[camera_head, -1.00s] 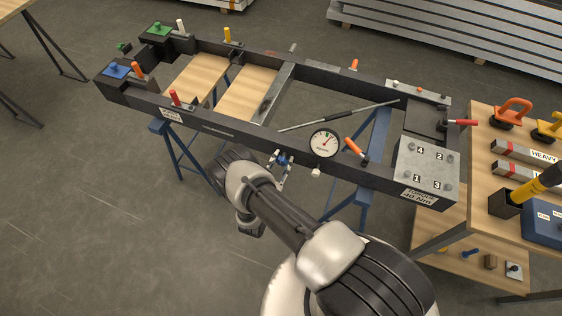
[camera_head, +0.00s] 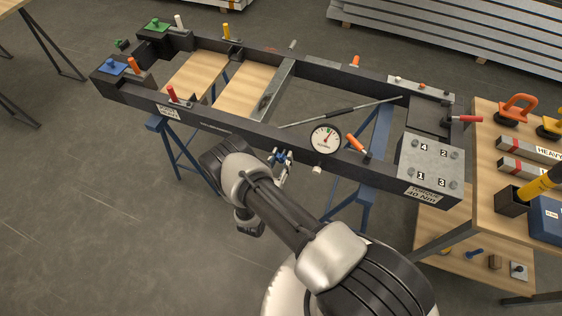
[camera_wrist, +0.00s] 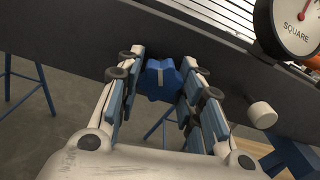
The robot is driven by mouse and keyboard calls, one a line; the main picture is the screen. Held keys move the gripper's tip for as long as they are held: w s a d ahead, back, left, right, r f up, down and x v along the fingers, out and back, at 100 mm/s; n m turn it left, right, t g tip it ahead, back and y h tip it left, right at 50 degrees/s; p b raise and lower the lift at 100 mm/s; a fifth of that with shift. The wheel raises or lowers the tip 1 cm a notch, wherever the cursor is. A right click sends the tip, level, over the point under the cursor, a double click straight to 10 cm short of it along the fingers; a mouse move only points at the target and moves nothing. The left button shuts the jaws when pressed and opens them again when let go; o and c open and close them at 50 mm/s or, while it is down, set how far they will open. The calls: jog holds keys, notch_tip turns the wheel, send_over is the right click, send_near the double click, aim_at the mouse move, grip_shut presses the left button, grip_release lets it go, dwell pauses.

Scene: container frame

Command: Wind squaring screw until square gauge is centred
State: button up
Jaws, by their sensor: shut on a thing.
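My gripper (camera_head: 281,158) is at the near rail of the dark container frame (camera_head: 232,136), shut on a blue knob on the rail's outer side. In the wrist view the blue squaring screw knob (camera_wrist: 161,80) sits between the two fingertips (camera_wrist: 160,88), against the dark rail. The round white square gauge (camera_head: 325,139) stands on the rail just right of my gripper. Its needle points up, close to the green mark near the top. In the wrist view the gauge (camera_wrist: 298,25) is cut off at the upper right, with its "SQUARE" label and part of a red needle showing.
A pale round knob (camera_wrist: 262,114) sticks out of the rail right of my gripper. An orange-handled clamp (camera_head: 356,145) stands right of the gauge. Blue trestles (camera_head: 180,158) carry the frame. A wooden bench (camera_head: 485,185) with tools is at the right. Floor left of my arm is clear.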

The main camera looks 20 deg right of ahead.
jog(key=n+b, duration=0.3)
jog(key=n, duration=0.2)
jog(key=shift+f+n, duration=0.1)
jog(key=shift+n, duration=0.2)
jog(key=shift+s+d+n+b, duration=0.1)
jog(key=shift+n+b, duration=0.65)
jog(key=shift+n, duration=1.45)
jog(key=o, duration=1.1)
jog(key=shift+c, duration=0.2)
jog(key=v, duration=1.2)
